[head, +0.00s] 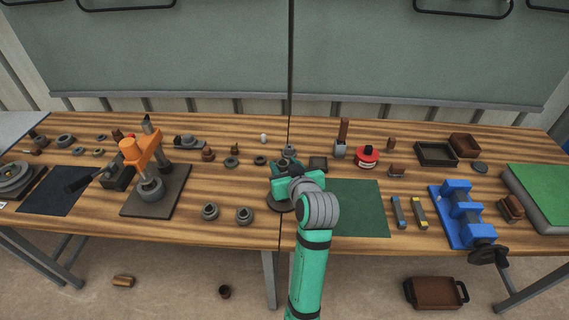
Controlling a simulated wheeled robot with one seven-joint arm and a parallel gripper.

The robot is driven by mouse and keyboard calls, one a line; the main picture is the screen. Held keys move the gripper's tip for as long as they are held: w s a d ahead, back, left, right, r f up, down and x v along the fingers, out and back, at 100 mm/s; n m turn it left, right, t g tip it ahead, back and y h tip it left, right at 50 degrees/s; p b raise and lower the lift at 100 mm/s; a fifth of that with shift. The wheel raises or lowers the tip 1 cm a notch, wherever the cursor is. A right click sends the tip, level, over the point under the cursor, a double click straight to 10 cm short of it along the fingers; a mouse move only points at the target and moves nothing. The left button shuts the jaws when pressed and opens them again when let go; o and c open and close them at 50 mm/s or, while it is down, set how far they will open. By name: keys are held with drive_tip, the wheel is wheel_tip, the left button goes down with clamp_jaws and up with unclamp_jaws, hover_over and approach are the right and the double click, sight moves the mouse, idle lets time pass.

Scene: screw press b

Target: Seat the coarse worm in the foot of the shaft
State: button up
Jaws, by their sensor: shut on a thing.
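An orange press (143,152) stands on a dark base plate (168,203) at the left of the bench. A grey post rises from its top, a dark handle points left, and a grey round part (149,190) sits below its front. My gripper (286,168) is at mid-bench, to the right of the press. It is shut on a dark grey part that my wrist mostly hides. I cannot tell whether this part is the coarse worm. Two grey ring-like parts, one (210,211) and another (244,214), lie between the press and my arm.
A dark round base (278,203) shows beneath my gripper. A green mat (357,208) lies to its right, then a blue vise (462,212). A red tin (367,156) and several small parts stand behind. Bare wood lies in front of the ring-like parts.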

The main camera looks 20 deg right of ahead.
drive_tip(key=shift+f, duration=1.7)
drive_tip(key=shift+f, duration=0.4)
idle(0.3)
drive_tip(key=shift+f, duration=0.55)
drive_tip(key=shift+f, duration=0.2)
drive_tip(key=shift+f, duration=0.9)
drive_tip(key=o, duration=1.4)
